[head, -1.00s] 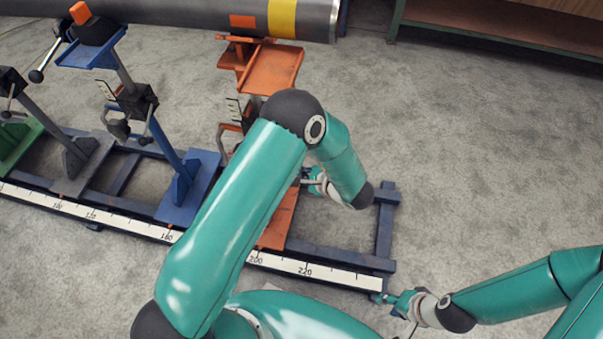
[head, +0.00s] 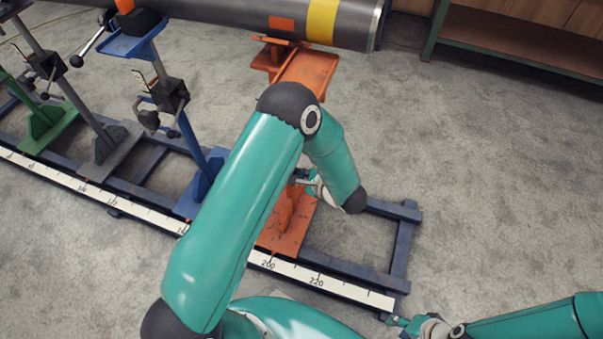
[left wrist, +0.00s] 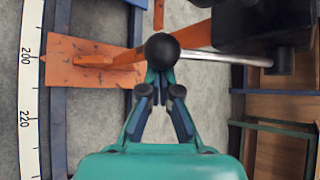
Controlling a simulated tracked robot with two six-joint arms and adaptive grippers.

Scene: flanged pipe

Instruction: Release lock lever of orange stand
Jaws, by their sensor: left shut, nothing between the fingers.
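The orange stand has a base plate (head: 283,228) on the rail frame and a tray top (head: 308,68) under the pipe's end. My left forearm hides its middle in the head view. The left wrist view shows the base plate (left wrist: 95,75) at left. The lock lever there is a silver rod (left wrist: 228,57) from a dark clamp block to a black ball knob (left wrist: 162,50). My left gripper (left wrist: 160,76) is shut and empty, its fingertips right at the knob; whether they touch it is unclear. It also shows small in the head view (head: 304,178). My right gripper (head: 393,321) is at the lower right, too small to judge.
A steel pipe (head: 230,18) with a yellow band lies across the top. A blue stand (head: 170,95), a grey stand and a green stand are to the left on the rail frame. A white scale (head: 330,287) runs along the front. Floor at right is clear before a workbench.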

